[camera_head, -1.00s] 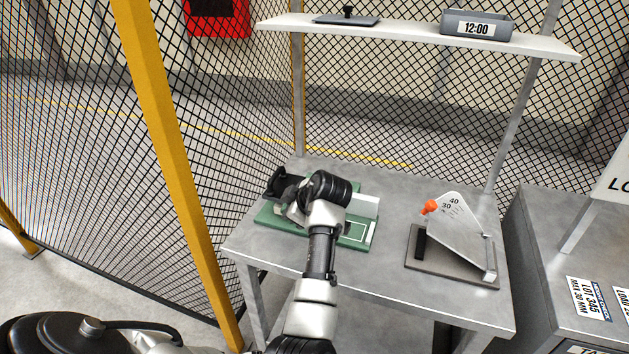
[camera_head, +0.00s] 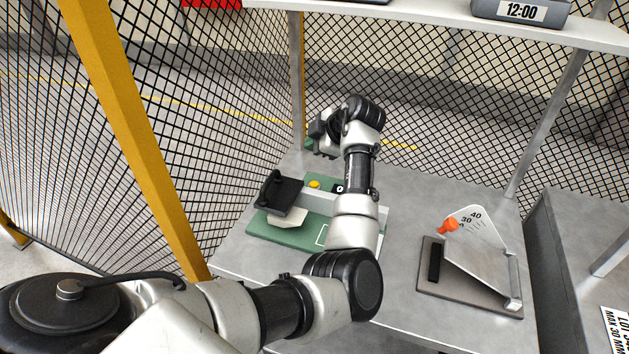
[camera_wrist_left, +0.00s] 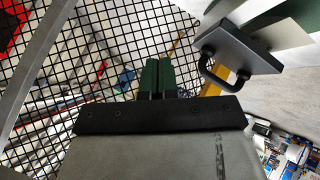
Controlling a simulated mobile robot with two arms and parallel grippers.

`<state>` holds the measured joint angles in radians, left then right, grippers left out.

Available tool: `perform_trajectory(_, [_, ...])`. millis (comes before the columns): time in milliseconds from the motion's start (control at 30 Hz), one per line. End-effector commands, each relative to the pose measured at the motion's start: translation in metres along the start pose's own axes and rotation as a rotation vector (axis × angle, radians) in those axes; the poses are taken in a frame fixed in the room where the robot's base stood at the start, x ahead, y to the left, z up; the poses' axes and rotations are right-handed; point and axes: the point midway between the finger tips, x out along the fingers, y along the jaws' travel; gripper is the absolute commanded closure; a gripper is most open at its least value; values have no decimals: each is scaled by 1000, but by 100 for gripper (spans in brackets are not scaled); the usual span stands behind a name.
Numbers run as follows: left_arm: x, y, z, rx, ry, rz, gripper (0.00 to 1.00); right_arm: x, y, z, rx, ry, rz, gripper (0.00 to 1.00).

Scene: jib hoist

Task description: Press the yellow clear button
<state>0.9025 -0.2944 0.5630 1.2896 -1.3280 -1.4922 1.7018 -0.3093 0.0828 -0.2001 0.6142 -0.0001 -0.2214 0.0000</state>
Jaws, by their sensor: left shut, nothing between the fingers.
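The yellow clear button (camera_head: 314,184) shows as a small yellow spot on the far side of a green-based device (camera_head: 290,235) on the grey table. The device has a grey bar and a black plate with a handle (camera_head: 281,194) at its left end. My left gripper (camera_head: 309,145) is above and behind the button, apart from it, with its tips pointing left. In the left wrist view its green fingers (camera_wrist_left: 157,78) are together and empty, and the black plate with its handle (camera_wrist_left: 238,52) is to their right. The button cannot be made out there. My right gripper is not in view.
A dial stand with an orange knob (camera_head: 447,226) is on the table's right side. Mesh fence (camera_head: 215,130) and a yellow post (camera_head: 135,140) border the left and back.

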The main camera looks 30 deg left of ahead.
Motion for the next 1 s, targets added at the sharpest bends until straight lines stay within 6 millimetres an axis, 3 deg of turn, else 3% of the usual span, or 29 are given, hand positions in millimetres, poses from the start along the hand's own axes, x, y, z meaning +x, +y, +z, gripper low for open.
perform_trajectory(167, [3,-2,1,1,0,0,100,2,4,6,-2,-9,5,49])
perform_trajectory(500, [26,-19,18,2,1,-1,100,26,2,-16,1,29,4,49])
perform_trajectory(800, [56,-40,40,2,1,-1,100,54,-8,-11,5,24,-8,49])
perform_trajectory(1000, [62,-45,45,1,0,0,100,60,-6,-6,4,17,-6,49])
